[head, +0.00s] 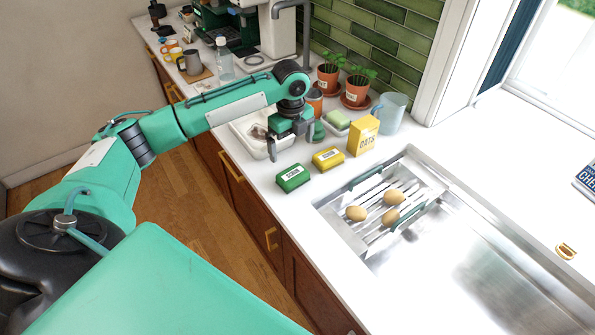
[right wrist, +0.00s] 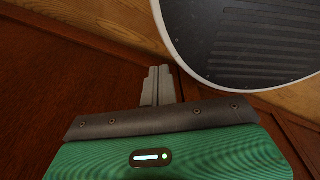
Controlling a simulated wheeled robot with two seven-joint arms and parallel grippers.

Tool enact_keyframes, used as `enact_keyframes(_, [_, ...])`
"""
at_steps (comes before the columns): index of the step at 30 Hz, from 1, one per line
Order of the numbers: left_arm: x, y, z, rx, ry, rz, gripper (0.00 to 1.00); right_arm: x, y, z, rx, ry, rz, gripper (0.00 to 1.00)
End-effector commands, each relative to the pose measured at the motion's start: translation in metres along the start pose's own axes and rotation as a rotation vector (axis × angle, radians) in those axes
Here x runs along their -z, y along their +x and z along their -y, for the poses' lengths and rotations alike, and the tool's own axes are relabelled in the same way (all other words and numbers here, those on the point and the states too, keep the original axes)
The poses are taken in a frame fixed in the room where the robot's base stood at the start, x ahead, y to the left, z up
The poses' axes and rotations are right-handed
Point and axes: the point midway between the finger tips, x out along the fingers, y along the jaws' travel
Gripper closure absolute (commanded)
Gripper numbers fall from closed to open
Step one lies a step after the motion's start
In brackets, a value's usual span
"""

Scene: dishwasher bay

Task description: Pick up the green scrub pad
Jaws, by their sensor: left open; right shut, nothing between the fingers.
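The green scrub pad (head: 293,178) is a green block with a white label, lying on the white counter near its front edge, left of the sink. My left gripper (head: 290,148) is open, fingers pointing down, just behind the pad and apart from it. It hangs by the right end of a white tray (head: 245,142). I see no object held between its fingers. My right gripper (right wrist: 160,85) shows only in the right wrist view, shut and empty, low by dark wood surfaces, away from the pad.
A yellow labelled block (head: 327,160) lies right of the pad, with a yellow oats box (head: 363,135) behind it. A green sponge (head: 338,119), potted plants (head: 357,88) and a pale blue pitcher (head: 391,113) stand farther back. The sink rack (head: 405,222) holds several potatoes or eggs.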

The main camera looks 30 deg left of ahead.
Motion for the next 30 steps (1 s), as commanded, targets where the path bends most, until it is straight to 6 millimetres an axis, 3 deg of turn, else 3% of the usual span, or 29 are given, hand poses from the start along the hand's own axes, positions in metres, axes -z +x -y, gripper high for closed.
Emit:
enact_keyframes(3, [0.001, 0.024, -0.001, -0.004, -0.001, -0.002, 0.0, -0.03, -0.011, 0.005, 0.006, 0.0, 0.038, 1.0])
enact_keyframes(8, [0.001, 0.052, -0.001, -0.003, -0.001, -0.001, 0.0, -0.052, -0.019, 0.009, 0.01, 0.0, 0.067, 1.0])
enact_keyframes(11, [0.001, 0.062, 0.0, 0.0, 0.0, 0.0, 0.0, -0.046, -0.021, 0.008, 0.009, 0.0, 0.061, 1.0])
enact_keyframes(16, [0.0, 0.072, 0.0, -0.001, -0.001, -0.001, 0.0, -0.015, -0.024, 0.003, 0.003, 0.0, 0.022, 1.0])
enact_keyframes(19, [-0.002, 0.083, 0.0, -0.002, -0.001, 0.0, 0.0, -0.006, -0.034, 0.001, 0.002, 0.0, 0.011, 1.0])
enact_keyframes(24, [-0.004, 0.108, 0.0, -0.002, -0.001, -0.001, 0.0, -0.012, -0.043, 0.002, 0.003, 0.0, 0.02, 1.0])
enact_keyframes(30, [-0.004, 0.12, 0.0, 0.0, 0.0, 0.002, 0.0, -0.027, -0.045, 0.004, 0.005, 0.0, 0.04, 1.0])
